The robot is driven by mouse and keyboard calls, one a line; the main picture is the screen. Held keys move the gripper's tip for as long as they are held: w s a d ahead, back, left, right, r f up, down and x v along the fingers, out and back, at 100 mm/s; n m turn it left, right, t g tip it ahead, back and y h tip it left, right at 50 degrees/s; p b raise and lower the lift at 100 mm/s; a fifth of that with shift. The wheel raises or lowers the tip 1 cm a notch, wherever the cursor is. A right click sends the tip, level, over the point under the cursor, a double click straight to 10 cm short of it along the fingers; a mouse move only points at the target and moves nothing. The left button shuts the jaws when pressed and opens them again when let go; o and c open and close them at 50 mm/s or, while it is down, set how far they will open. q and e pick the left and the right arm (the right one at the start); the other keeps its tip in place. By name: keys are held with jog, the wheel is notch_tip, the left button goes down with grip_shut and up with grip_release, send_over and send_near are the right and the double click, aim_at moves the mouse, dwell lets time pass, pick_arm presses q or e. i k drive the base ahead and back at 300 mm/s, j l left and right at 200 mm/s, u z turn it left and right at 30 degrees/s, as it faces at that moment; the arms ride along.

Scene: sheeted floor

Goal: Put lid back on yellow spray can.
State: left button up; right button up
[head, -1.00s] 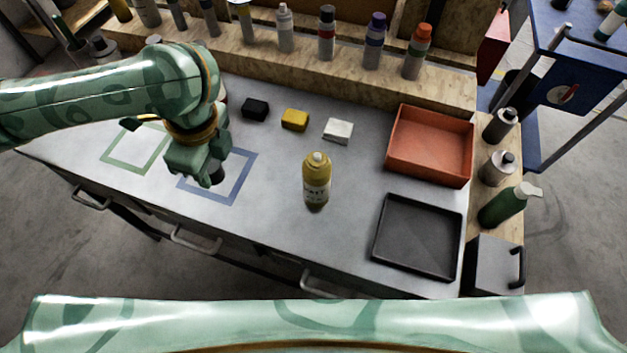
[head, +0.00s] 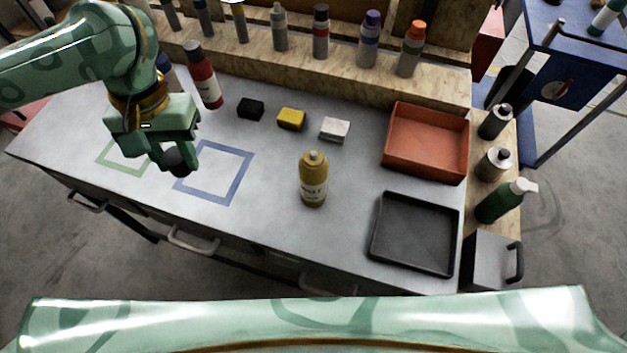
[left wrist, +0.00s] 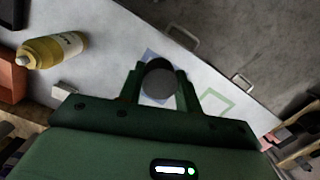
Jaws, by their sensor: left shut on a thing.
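The yellow spray can (head: 313,180) stands upright on the grey workbench, right of the blue square outline, with its pale nozzle bare. In the left wrist view the can (left wrist: 52,50) shows at upper left. My left gripper (head: 175,168) is shut on a dark round lid (head: 178,160), held above the bench near the left side of the blue outline. In the left wrist view the lid (left wrist: 159,80) sits between both fingers. The gripper is well left of the can and apart from it. My right gripper is not in view.
Black (head: 250,109), yellow (head: 291,119) and white (head: 334,129) blocks lie behind the can. A red bottle (head: 204,78) stands at back left. An orange bin (head: 428,170) and a black tray (head: 414,266) lie right. The bench between gripper and can is clear.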

aim_at(312, 166)
jog(key=j+z, duration=0.1)
jog(key=z, duration=1.75)
jog(key=k+j, duration=0.25)
jog(key=j, duration=0.15)
jog(key=k+j, duration=0.5)
jog(key=j, duration=0.25)
jog(key=k+j, duration=0.25)
jog(key=j, duration=0.15)
